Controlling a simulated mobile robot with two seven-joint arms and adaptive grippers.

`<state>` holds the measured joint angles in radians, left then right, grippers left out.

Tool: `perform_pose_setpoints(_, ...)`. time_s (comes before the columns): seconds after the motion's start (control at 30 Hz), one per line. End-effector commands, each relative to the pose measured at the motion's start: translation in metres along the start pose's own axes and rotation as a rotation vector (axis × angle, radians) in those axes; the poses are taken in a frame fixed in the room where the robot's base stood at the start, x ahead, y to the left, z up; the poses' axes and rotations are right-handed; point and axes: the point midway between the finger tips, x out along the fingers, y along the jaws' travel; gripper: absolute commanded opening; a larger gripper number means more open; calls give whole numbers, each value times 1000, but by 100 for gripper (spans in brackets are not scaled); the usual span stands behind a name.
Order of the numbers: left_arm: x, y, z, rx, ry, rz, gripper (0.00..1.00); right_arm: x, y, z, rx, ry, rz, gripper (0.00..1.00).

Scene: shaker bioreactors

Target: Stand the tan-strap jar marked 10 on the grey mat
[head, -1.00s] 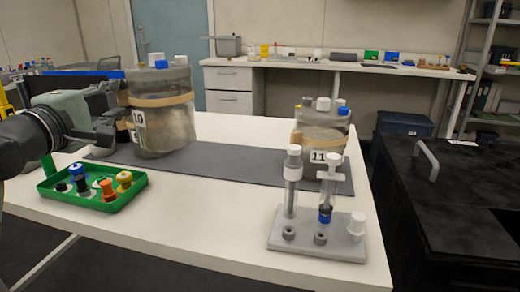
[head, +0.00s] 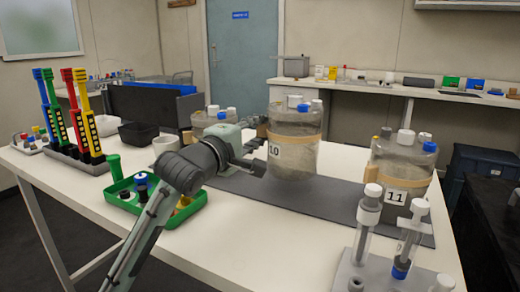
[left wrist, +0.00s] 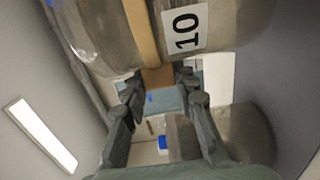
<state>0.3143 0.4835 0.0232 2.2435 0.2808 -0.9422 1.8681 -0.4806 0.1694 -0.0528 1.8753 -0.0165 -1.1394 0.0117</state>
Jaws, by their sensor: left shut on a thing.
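The tan-strap jar marked 10 (head: 294,160) is upright over the grey mat (head: 345,203), a clear grey vessel with white and blue caps. I cannot tell whether its base touches the mat. My left gripper (head: 260,149) is at the jar's left side, shut on the tan strap's tab. In the left wrist view the jar's label (left wrist: 185,28) and strap (left wrist: 141,30) show above the fingers (left wrist: 158,85). My right gripper is out of view.
A jar marked 11 (head: 398,180) stands to the right, near a tube rack (head: 375,278). Another jar (head: 213,117) stands behind my gripper. A green tray (head: 182,215) with caps is at the left. Bare mat lies between the two marked jars.

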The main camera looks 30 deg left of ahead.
Motion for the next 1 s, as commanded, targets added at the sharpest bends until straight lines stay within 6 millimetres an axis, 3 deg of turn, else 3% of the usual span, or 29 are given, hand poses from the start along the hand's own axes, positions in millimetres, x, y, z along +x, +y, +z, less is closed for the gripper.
perform_pose_setpoints(0.3, 2, -37, 1, 2, 1, 0, 0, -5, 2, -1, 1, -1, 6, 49)
perform_pose_setpoints(0.73, 2, -44, 1, -1, 0, 2, 0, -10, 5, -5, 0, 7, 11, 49)
perform_pose_setpoints(0.77, 2, -45, 1, 0, 0, 0, 29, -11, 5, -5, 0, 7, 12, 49)
perform_pose_setpoints(0.9, 2, -45, 1, 1, 0, 0, 46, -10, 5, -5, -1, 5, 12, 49)
perform_pose_setpoints(1.0, 2, -44, 1, 1, 0, 0, 49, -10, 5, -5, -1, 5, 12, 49)
